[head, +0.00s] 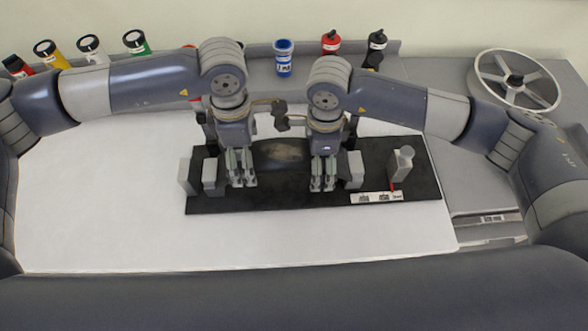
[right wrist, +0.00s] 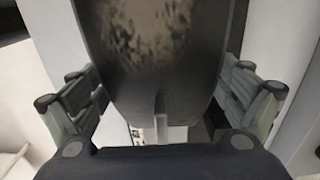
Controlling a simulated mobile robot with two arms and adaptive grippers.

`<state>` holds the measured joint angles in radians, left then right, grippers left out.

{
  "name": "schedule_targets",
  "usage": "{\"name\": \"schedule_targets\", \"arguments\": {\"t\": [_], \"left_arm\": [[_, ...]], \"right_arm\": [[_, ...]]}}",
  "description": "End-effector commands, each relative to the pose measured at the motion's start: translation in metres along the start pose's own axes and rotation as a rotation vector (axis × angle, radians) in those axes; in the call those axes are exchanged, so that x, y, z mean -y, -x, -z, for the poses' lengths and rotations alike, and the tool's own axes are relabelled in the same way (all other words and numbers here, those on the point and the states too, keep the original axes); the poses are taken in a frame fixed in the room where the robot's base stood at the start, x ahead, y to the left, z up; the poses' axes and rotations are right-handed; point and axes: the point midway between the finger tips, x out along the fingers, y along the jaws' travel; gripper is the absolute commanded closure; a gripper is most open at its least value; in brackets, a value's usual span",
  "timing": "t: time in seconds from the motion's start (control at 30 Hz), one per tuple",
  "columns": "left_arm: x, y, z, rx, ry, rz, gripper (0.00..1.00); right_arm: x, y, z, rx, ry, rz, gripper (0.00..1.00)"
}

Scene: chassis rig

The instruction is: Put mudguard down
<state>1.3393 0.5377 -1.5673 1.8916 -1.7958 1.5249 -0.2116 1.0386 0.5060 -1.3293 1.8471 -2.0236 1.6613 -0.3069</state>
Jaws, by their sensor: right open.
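The mudguard (head: 278,153) is a dark curved piece with a worn, mottled patch. In the head view it lies low over the black base board (head: 425,180), between my two grippers. It also fills the upper middle of the right wrist view (right wrist: 160,50). My right gripper (head: 322,189) is open, with its fingers (right wrist: 165,95) spread on both sides of the mudguard and gaps showing beside it. My left gripper (head: 243,184) is at the mudguard's left end, pointing down. Its jaw gap is hard to make out. Whether the mudguard's underside touches the board is hidden.
Grey blocks (head: 210,174) stand on the board's left part, and a grey post (head: 400,165) on its right. Coloured bottles, including a blue one (head: 284,60), line the back. A spoked wheel (head: 515,80) lies back right. The white table (head: 100,210) is clear at left.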

Motion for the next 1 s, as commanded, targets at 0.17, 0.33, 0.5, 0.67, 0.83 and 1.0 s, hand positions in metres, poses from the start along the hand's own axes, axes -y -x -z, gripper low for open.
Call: {"name": "schedule_targets", "arguments": {"t": [0.17,0.33,0.5,0.67,0.83,1.0], "left_arm": [[0.000,0.000,0.000,0.000,0.000,0.000,0.05],[-0.001,0.013,0.000,0.002,0.000,-0.003,0.05],[-0.002,0.048,-0.001,0.002,0.000,-0.005,0.05],[-0.002,0.082,0.000,0.001,0.000,-0.004,0.05],[-0.001,0.108,0.000,0.001,0.000,-0.003,0.05],[-0.001,0.119,0.000,0.000,0.000,0.000,0.05]], "right_arm": [[0.000,0.000,0.000,0.000,0.000,0.000,0.06],[0.000,0.000,0.000,0.001,0.000,0.001,0.06],[0.000,0.000,0.000,0.001,0.000,0.001,0.06],[0.000,0.000,0.000,0.001,0.001,0.000,0.06],[0.000,0.000,0.000,0.001,0.001,0.001,0.06],[0.000,0.003,0.000,0.001,0.000,0.001,0.06]]}}
